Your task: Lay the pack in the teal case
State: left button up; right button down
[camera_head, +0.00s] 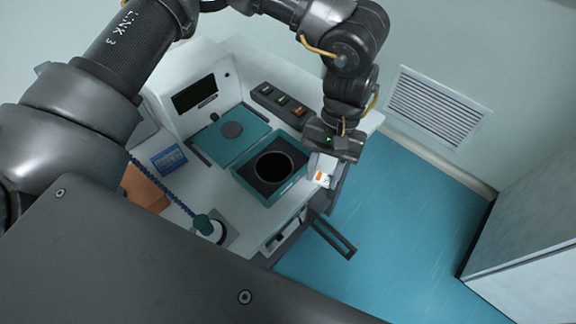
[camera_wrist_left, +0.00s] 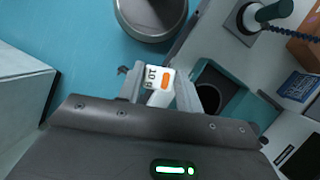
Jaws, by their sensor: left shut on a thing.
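The pack (camera_head: 321,171) is a small white block with an orange mark and dark lettering. My left gripper (camera_head: 328,156) is shut on it, and the pack also shows between the fingers in the left wrist view (camera_wrist_left: 157,84). The teal case (camera_head: 243,176) lies open on the white table, with a dark inside and a round black recess. Its lid (camera_head: 208,150) lies back, with a round grey pad. The gripper and pack are just right of the case in the head view, near the table's edge. Part of the case shows right of the fingers in the wrist view (camera_wrist_left: 205,72). My right gripper is not visible.
A dark bar-like part (camera_head: 331,236) juts out at the table's edge.

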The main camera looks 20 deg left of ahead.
pick_arm(q)
jog(key=shift+s+a+n+p, duration=0.1)
jog(key=shift+s+n+p, duration=0.1)
jog(key=shift+n+p, duration=0.1)
jog(key=s+a+f+n+t+h+p, duration=0.1)
jog(key=s+a+f+n+h+p, duration=0.15)
jog(key=n+p, duration=0.4)
jog(key=n+t+h+b, duration=0.2)
jog(key=n+t+b, duration=0.3)
jog(key=n, duration=1.1)
send_over(278, 167)
jog(key=s, duration=0.1)
jog(key=shift+y, duration=0.25)
jog(key=f, duration=0.4)
jog(key=a+f, duration=0.1)
jog(key=f, duration=0.1)
jog(key=shift+s+f, duration=0.15)
jog(key=shift+f, duration=0.1)
jog(key=shift+w+a+f, duration=0.1)
jog(key=shift+w+f, duration=0.15)
notch_tip(278, 167, down, 3)
jog(key=shift+w+f+p, duration=0.15)
jog(key=shift+p, duration=0.35)
jog(key=shift+a+f, duration=0.1)
